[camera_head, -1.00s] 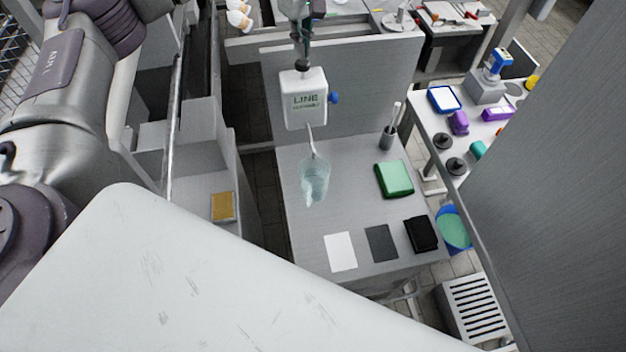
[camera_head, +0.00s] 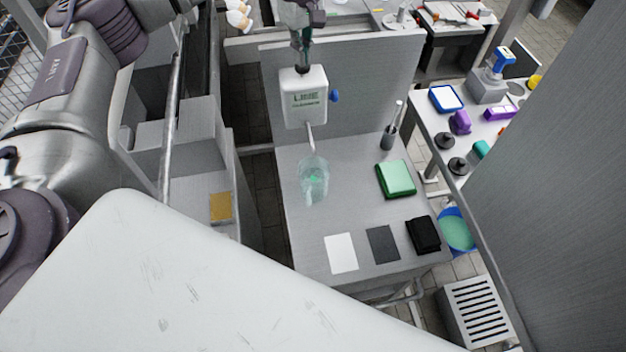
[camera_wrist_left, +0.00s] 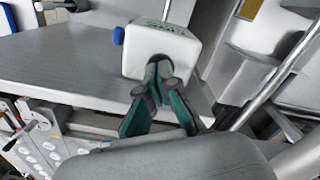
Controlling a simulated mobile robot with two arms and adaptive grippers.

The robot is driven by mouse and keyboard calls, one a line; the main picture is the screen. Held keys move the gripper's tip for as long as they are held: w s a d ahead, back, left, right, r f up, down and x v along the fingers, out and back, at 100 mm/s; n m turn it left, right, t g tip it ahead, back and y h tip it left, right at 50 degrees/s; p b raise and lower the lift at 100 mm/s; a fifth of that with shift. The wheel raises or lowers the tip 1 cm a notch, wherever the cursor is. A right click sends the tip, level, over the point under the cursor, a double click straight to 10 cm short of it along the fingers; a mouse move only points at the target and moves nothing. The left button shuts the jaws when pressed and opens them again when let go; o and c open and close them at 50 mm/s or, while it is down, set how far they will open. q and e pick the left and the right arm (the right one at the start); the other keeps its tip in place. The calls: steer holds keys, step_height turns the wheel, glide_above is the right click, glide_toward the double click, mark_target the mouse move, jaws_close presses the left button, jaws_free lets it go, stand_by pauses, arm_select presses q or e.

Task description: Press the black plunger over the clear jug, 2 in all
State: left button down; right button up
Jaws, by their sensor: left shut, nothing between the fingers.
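A white dispenser box (camera_head: 304,97) with green lettering and a blue knob is on the grey back panel. Its black plunger (camera_head: 302,70) is at the top, mostly hidden by my left gripper (camera_head: 302,61). The gripper is shut and points down, its tips at or just above the plunger; contact is not clear. In the left wrist view the closed dark fingertips (camera_wrist_left: 160,66) overlap the top of the white box (camera_wrist_left: 165,45), hiding the plunger. The clear jug (camera_head: 313,190) stands on the bench under the metal spout, with a small green patch inside. My right gripper is not in view.
The grey bench (camera_head: 290,240) also holds a green block (camera_head: 396,179), a dark cup with sticks (camera_head: 390,137), a white card (camera_head: 341,253), a dark card (camera_head: 383,244) and a black cloth (camera_head: 423,234). A side table with tools is at the right.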

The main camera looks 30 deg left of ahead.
arm_select(q)
steer(key=shift+r+p, duration=1.15)
steer(key=shift+r, duration=0.45)
steer(key=shift+f, duration=0.15)
steer(key=shift+f+b, duration=1.2)
steer(key=shift+f, duration=0.45)
steer(key=shift+r, duration=0.2)
steer(key=shift+r+p, duration=1.2)
steer(key=shift+r, duration=0.45)
